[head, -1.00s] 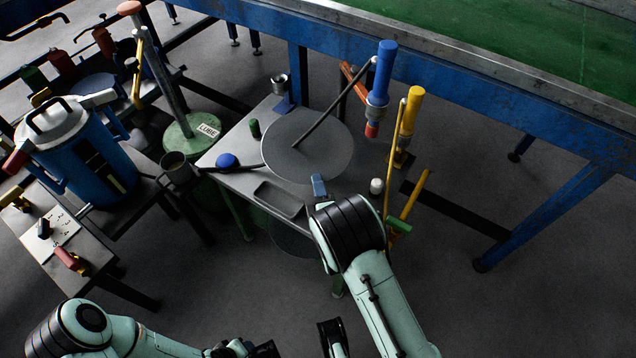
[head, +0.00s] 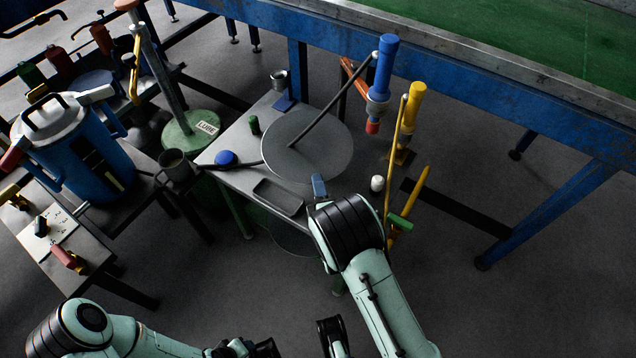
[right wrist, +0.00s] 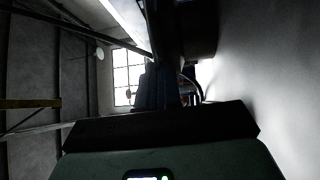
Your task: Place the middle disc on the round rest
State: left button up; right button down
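A wide flat grey disc (head: 330,158) lies on the grey table, with a dark rod slanting up from it. A darker round shape (head: 288,238) shows low beyond the table's front edge, partly hidden by my right arm. I cannot tell which is the middle disc or the round rest. My left gripper (head: 245,348) is at the bottom, dark and partly cut off. I see nothing held in either.
A blue pot (head: 88,155) stands left. Tall blue (head: 385,68) and yellow (head: 413,105) handles rise at right. Floor is clear at lower right.

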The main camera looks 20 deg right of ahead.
pick_arm(q)
jog(key=shift+f, duration=0.1)
pick_arm(e)
jog(key=c, duration=1.2)
grip_release()
jog(key=shift+c, duration=0.2)
pick_arm(q)
jog(key=shift+w, duration=0.1)
pick_arm(e)
jog(key=shift+f, duration=0.1)
jog(key=shift+s, duration=0.45)
pick_arm(q)
jog(key=shift+s+d+r+p, duration=0.1)
jog(key=shift+s+r+p, duration=0.2)
jog(key=shift+r+p, duration=0.35)
pick_arm(e)
jog(key=s, duration=0.4)
jog(key=s+a, duration=0.1)
jog(key=s, duration=0.3)
jog(key=s+f, duration=0.1)
jog(key=s, duration=0.3)
jog(key=shift+s+a, duration=0.2)
jog(key=shift+a, duration=0.05)
